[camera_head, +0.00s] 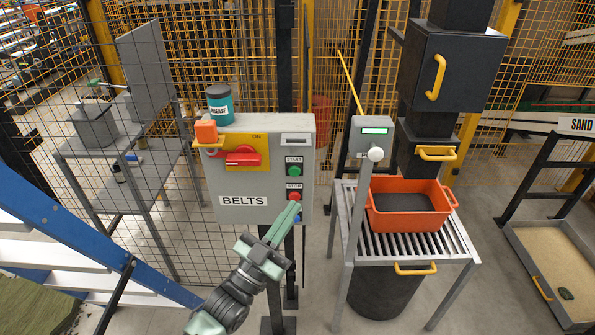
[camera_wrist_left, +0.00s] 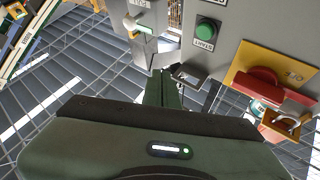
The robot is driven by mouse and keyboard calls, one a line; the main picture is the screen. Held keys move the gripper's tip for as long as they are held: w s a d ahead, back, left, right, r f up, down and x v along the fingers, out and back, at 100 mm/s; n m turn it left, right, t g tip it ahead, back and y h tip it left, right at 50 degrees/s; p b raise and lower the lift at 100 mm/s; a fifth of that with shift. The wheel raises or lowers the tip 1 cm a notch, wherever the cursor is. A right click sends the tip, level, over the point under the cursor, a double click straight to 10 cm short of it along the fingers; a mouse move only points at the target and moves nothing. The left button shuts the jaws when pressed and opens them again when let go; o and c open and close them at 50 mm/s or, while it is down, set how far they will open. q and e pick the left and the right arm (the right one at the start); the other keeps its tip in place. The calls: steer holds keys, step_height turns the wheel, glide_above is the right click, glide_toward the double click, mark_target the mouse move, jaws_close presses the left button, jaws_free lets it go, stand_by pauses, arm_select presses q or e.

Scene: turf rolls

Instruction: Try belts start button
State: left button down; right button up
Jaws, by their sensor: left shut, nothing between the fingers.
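The grey belts control box (camera_head: 265,150) stands on a post, labelled BELTS. Its green start button (camera_head: 294,170) is on the right of its face, above the red stop button (camera_head: 294,196). The start button also shows, upside down, in the left wrist view (camera_wrist_left: 207,29). A red switch handle (camera_head: 243,157) sits on a yellow plate marked ON and lies roughly level. My left gripper (camera_head: 295,209) is shut and empty, its tips just below the stop button in the head view; whether they touch the box I cannot tell. My right gripper is not in view.
An orange padlock-like piece (camera_head: 206,131) is by the switch and a grease can (camera_head: 219,104) stands on the box. To the right are a post box with a white knob (camera_head: 375,154) and an orange crate (camera_head: 409,217) on a slatted table (camera_head: 462,238). Mesh fencing is behind.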

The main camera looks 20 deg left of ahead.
arm_select(q)
steer(key=b, duration=0.4)
glide_toward(294, 171)
steer(key=shift+w+d+r, duration=1.8)
steer(key=shift+w+d, duration=0.1)
steer(key=shift+w, duration=0.1)
stand_by(0.5)
steer(key=shift+w+a+b, duration=0.1)
steer(key=shift+w+b, duration=0.2)
